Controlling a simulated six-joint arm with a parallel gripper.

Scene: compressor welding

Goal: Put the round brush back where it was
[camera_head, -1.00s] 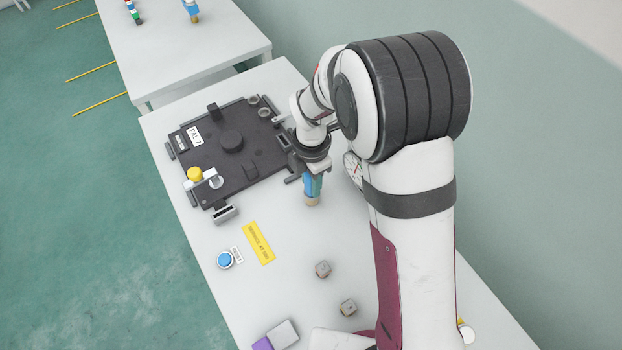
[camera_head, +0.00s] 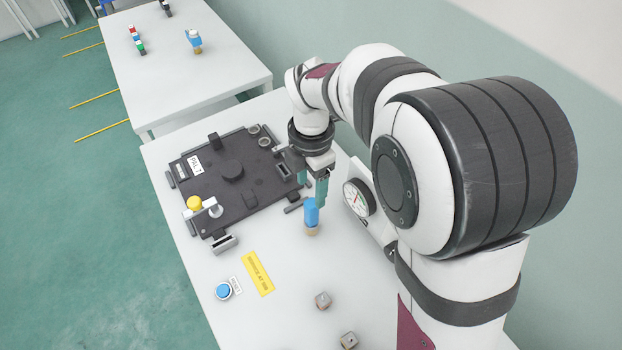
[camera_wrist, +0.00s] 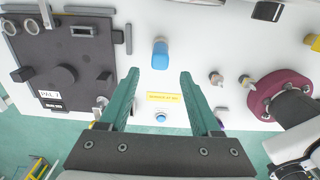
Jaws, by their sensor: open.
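The round brush, as I take it, has a blue handle (camera_head: 311,213) and a tan lower end. It stands upright on the white table, right of the dark pallet plate. In the wrist view the blue handle (camera_wrist: 160,54) shows ahead of and between my fingers. My gripper (camera_head: 312,192) is open and empty, with its teal fingers just above the brush's top. The open fingers also show in the wrist view (camera_wrist: 159,76), apart from the brush.
Another table (camera_head: 185,75) stands behind.

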